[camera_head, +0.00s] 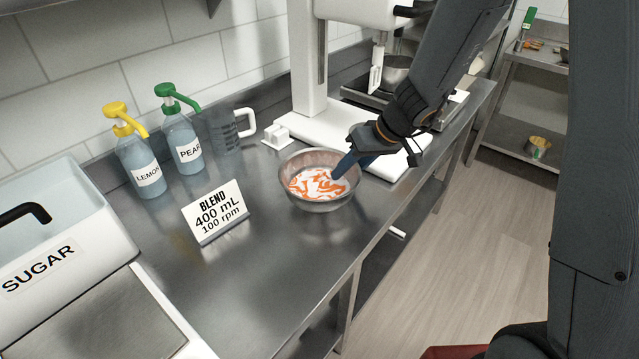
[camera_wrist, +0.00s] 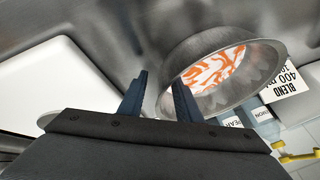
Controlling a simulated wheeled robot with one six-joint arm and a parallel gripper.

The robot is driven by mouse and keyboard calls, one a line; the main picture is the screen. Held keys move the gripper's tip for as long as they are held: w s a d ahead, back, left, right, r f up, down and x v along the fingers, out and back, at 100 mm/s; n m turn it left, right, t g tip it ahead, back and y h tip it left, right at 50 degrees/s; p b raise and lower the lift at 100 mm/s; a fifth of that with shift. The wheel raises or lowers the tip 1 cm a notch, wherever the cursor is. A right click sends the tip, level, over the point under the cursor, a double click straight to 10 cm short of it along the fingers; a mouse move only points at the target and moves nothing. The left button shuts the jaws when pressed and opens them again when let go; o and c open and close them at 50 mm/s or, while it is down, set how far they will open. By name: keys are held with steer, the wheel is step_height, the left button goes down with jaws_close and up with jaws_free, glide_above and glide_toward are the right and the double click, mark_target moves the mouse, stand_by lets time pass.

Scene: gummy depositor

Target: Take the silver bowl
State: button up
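The silver bowl (camera_head: 322,204) stands upright on the steel counter, with orange strips on a white bottom inside it. My gripper (camera_head: 347,163) is at the bowl's right rim in the head view, with a blue finger reaching over the rim. In the wrist view the bowl (camera_wrist: 262,88) fills the upper right. There my gripper (camera_wrist: 159,92) is open, its two fingers apart. The right finger overlaps the bowl's wall and the left finger is outside it. The bowl's edge shows between them. I cannot tell whether either finger touches the bowl.
A white stand mixer (camera_head: 309,75) is behind the bowl. A BLEND sign (camera_head: 214,213), lemon (camera_head: 141,165) and pear (camera_head: 181,142) pump bottles and a clear jug (camera_head: 224,133) stand to the left. A sugar bin (camera_head: 50,235) is at far left. Counter in front of the bowl is clear.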

jaws_close()
stand_by(1.4)
